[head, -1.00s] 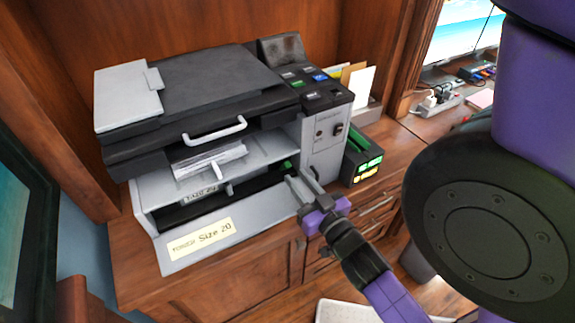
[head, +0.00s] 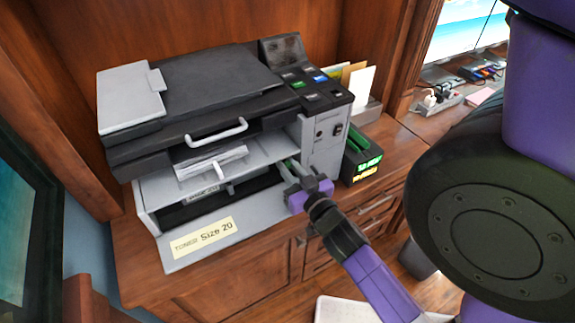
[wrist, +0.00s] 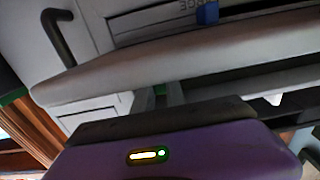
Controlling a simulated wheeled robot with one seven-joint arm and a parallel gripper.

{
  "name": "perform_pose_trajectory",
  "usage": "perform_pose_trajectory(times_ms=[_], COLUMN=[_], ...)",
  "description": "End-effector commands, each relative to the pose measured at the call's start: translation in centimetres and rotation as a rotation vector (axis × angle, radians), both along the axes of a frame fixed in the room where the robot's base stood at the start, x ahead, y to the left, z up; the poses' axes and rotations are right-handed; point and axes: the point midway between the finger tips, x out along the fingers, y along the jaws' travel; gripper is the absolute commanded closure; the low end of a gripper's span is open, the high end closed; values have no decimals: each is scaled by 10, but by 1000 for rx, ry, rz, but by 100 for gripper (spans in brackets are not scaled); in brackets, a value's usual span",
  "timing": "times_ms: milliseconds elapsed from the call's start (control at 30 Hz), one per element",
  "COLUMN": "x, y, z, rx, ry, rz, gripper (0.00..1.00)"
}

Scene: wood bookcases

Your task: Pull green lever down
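The printer (head: 215,90) stands on a wooden cabinet with its lower front flap (head: 180,247) folded down. The green lever sits at the right end of the open toner bay (head: 225,195). In the head view my gripper and the printer's body now hide most or all of it. My gripper (head: 288,166) reaches into the right end of this bay, with its two fingers a little apart. The wrist view shows the fingers (wrist: 160,97) separated under the printer's pale edge, with a small green patch between them. I cannot tell whether they touch the lever.
A black box with green lit text (head: 362,165) stands just right of the printer. The paper tray (head: 210,160) overhangs the bay. A dark framed screen (head: 20,230) is at the left edge. The floor in front holds a pale mat (head: 345,312).

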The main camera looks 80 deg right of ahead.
Motion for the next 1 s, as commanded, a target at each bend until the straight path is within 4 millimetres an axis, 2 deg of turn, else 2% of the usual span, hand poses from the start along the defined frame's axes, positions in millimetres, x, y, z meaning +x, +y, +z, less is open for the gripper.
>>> perform_pose_trajectory(times_ms=[533, 1000], x=[-1, -2], y=[2, 4], z=[-10, -3], rx=[-64, -103], ry=[-57, -88], rz=[2, 1], gripper=[100, 100])
